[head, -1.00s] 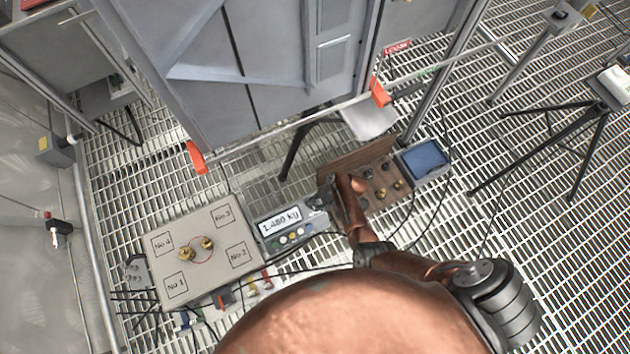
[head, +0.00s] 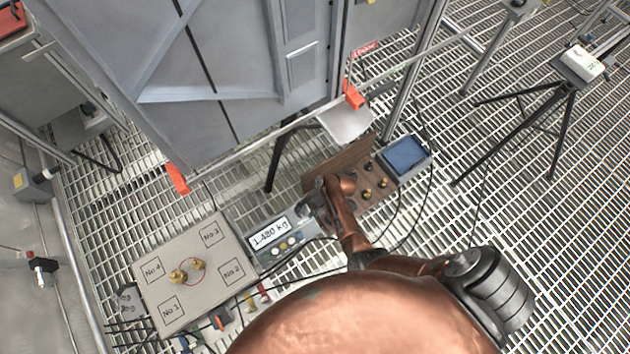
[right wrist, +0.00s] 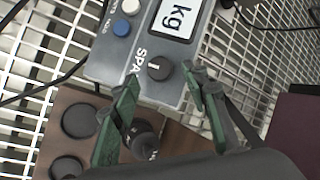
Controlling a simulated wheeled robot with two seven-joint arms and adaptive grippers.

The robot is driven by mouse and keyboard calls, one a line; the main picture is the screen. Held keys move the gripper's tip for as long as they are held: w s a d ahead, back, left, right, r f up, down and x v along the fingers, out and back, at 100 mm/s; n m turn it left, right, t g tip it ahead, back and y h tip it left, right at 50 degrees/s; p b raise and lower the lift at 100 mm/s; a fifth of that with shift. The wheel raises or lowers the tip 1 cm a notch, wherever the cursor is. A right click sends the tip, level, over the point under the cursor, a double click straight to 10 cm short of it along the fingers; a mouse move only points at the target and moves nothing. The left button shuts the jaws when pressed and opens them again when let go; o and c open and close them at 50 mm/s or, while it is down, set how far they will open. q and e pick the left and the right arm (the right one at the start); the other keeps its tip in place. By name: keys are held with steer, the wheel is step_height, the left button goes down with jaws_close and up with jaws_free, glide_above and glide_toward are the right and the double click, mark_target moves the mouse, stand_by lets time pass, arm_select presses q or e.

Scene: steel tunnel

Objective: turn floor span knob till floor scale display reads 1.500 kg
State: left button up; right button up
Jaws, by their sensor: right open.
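The floor scale display (head: 269,234) reads 1.480 kg in the head view. The grey display unit also shows in the right wrist view, with part of its screen (right wrist: 177,18) reading kg. The black floor span knob (right wrist: 160,69), with a white mark, sits beside the SPAN lettering. My right gripper (right wrist: 162,80) is open, its green-padded fingers apart on either side of the knob in the picture; I cannot tell whether they touch it. In the head view the right gripper (head: 314,202) hangs by the unit's right end, hiding the knob. My left gripper is not in view.
The scale platform (head: 218,272), with brass weights (head: 187,272) near its middle, lies left of the display. A wooden board with knobs (head: 385,184) and a blue-screened box (head: 404,154) stand to the right. Cables cross the grating. A grey cabinet (head: 230,60) stands behind.

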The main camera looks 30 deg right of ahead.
steer(key=v, duration=0.9)
steer(key=shift+s+d, duration=0.1)
steer(key=shift+d, duration=0.1)
